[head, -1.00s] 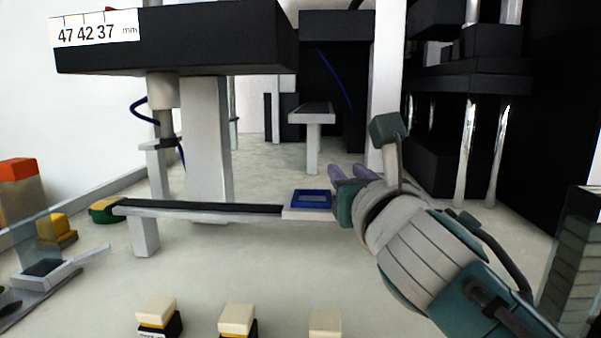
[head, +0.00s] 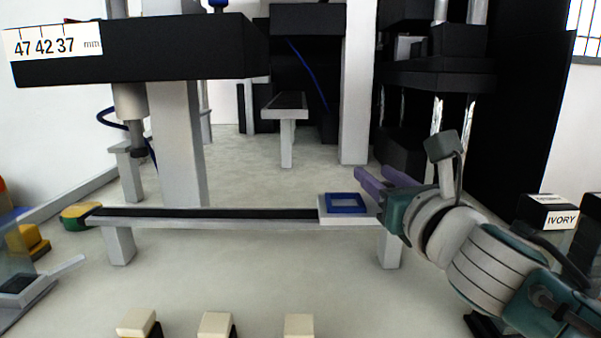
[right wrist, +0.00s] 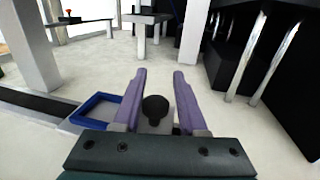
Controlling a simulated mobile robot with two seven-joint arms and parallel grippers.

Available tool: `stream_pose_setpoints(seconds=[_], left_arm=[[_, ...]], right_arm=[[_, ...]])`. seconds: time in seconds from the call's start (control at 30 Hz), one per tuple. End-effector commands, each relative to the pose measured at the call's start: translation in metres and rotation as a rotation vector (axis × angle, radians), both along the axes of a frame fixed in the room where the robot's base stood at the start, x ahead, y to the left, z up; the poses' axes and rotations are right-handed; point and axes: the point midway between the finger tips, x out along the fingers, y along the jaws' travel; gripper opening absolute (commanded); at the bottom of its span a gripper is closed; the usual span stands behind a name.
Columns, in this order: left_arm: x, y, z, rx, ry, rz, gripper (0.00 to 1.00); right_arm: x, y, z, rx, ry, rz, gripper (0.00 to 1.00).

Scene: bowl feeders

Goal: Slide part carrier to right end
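The part carrier (head: 326,214), a pale plate with a blue square frame (head: 345,204) on it, sits near the right end of the dark-topped rail (head: 210,213). The frame also shows at the left of the right wrist view (right wrist: 98,108). My right gripper (head: 372,174) is at the carrier's right side, its two purple fingers apart. In the right wrist view, a round black knob (right wrist: 155,107) stands between the open fingers (right wrist: 159,74), with a visible gap on both sides. The knob is hidden in the head view.
A black overhead beam with a "47 42 37 mm" label (head: 55,42) stands behind the rail at left. Several cream-topped blocks (head: 215,324) are in front. A box marked IVORY (head: 548,211) is at right. A white post (head: 358,90) stands behind the carrier.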

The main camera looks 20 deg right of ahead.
Motion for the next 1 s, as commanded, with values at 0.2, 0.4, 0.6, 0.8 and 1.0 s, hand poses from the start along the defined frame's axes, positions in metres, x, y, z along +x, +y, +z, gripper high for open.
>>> stream_pose_setpoints(seconds=[0.2,0.4,0.6,0.8,1.0], left_arm=[[0.0,0.001,0.0,0.005,0.0,-0.004,0.5],[0.0,0.002,0.0,0.008,0.001,-0.006,0.5],[0.0,0.002,0.005,0.008,0.001,-0.006,0.5],[0.0,0.002,0.012,0.008,0.001,-0.005,0.5],[0.0,0.001,0.013,0.004,0.0,-0.003,0.5]], right_arm=[[0.0,0.0,0.0,-0.001,0.001,0.001,0.62],[0.0,0.001,0.0,-0.001,0.0,0.002,0.62],[-0.016,0.003,0.0,0.0,0.002,0.003,0.62],[-0.054,0.005,0.0,0.0,0.004,0.002,0.62],[-0.085,0.008,-0.001,0.0,0.002,0.001,0.62]])
